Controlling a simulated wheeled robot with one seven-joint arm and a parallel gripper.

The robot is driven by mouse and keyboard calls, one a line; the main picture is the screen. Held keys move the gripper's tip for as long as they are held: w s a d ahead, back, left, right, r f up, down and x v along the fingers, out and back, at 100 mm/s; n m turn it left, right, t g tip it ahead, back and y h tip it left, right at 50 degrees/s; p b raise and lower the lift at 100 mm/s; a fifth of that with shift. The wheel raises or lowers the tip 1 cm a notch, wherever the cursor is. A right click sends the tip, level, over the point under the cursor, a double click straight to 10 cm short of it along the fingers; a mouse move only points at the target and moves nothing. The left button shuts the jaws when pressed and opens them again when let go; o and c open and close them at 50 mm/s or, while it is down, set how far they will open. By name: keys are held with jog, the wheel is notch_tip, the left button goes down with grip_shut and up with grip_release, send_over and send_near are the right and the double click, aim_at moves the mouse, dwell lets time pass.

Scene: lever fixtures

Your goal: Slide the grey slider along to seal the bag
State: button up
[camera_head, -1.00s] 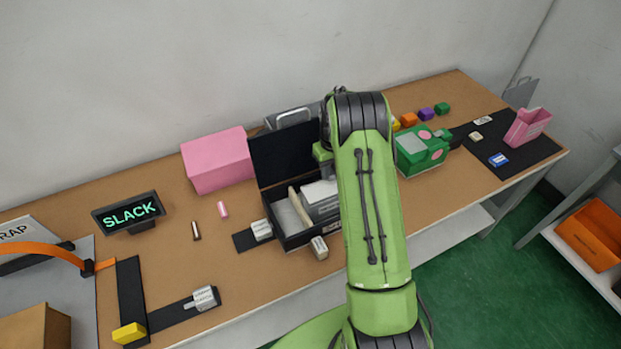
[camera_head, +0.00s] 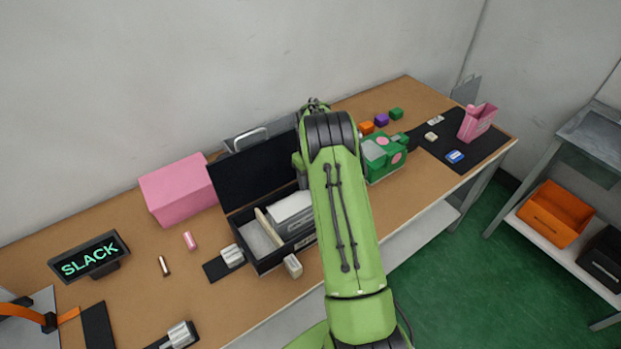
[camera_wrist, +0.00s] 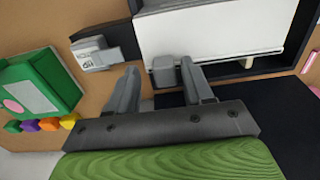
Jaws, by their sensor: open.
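A small grey block (camera_wrist: 163,70), which looks like the slider, sits at the left end of the lower edge of a white panel (camera_wrist: 210,28) in the wrist view. That panel may be the bag; I cannot tell for sure. My gripper (camera_wrist: 160,85) is open, its two grey fingers either side of the grey block's line, with the block just beyond the fingertips. No contact shows. In the head view my arm hides the gripper and this block. It reaches over the right part of an open black box (camera_head: 262,265).
The box's black lid (camera_head: 255,172) stands open behind it. A green box (camera_head: 383,158) is to the right, a pink block (camera_head: 175,188) to the left. A labelled grey block (camera_wrist: 97,53) lies near the fingers. A pink open holder (camera_head: 478,122) stands at the far right.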

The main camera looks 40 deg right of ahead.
jog(key=shift+r, duration=0.1)
notch_tip(320, 180, up, 16)
jog(key=shift+f+p, duration=0.2)
jog(key=shift+p, duration=0.2)
dwell(2.1)
jog(key=s+a+r+t, duration=0.3)
jog(key=s+a+r, duration=0.8)
jog(key=a+r, duration=0.35)
jog(key=s+a+f+t, duration=0.1)
jog(key=s+a, duration=0.3)
jog(key=s, duration=0.5)
jog(key=s+a+f+t, duration=0.1)
jog(key=s+a+f, duration=0.2)
jog(key=s, duration=0.6)
jog(key=shift+s+a+t, duration=0.2)
jog(key=shift+a+t, duration=0.1)
jog(key=shift+a, duration=0.5)
